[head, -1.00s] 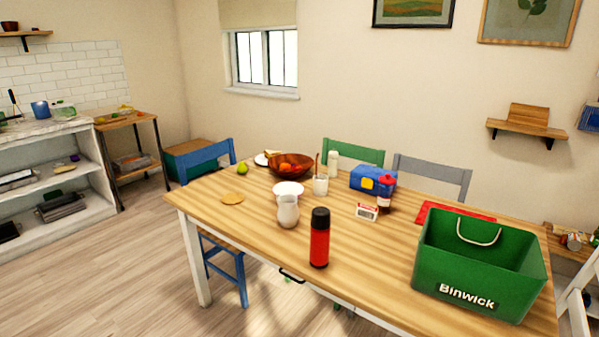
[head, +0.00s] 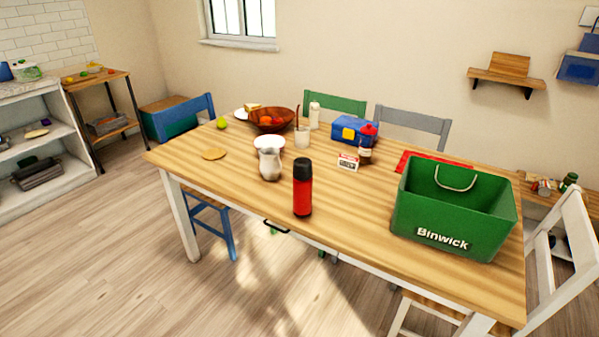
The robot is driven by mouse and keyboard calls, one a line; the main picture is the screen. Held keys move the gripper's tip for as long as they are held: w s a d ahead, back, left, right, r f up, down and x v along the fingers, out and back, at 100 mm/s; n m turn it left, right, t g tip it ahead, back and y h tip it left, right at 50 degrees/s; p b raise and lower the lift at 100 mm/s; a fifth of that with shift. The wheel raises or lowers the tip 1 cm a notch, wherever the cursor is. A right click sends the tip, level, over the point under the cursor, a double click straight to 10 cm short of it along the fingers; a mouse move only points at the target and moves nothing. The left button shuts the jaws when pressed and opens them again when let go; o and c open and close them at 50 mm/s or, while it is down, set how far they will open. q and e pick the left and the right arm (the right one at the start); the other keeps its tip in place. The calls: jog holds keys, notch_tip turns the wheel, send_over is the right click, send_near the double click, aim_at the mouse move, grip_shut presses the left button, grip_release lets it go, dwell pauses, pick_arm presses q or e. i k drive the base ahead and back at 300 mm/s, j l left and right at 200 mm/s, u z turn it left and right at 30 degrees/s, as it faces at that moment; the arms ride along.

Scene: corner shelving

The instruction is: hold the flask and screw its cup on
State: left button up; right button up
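The flask (head: 303,196) stands upright near the front edge of the wooden table in the head view. Its body is red. A black cup (head: 303,169) sits on its top; I cannot tell whether it is screwed tight. Neither of my grippers shows in the head view, and nothing is touching the flask.
On the table (head: 342,219), a metallic jug (head: 270,164) stands left of the flask and a green Binwick crate (head: 445,239) to its right. A blue lunch box (head: 352,130), a sauce bottle (head: 366,150) and a fruit bowl (head: 272,121) stand farther back. Chairs surround the table.

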aim_at(302, 190)
jog(key=j+z, duration=0.1)
jog(key=z, duration=0.25)
jog(key=i+j+z, duration=0.1)
jog(key=z, duration=0.2)
jog(key=j+z, duration=0.15)
jog(key=z, duration=0.2)
jog(key=j+z, duration=0.3)
jog(key=j, duration=0.15)
jog(key=j+z, duration=0.3)
jog(key=j, duration=0.2)
jog(key=j+z, duration=0.1)
jog(key=j, duration=0.85)
jog(key=k+j+z, duration=0.1)
jog(key=j, duration=0.85)
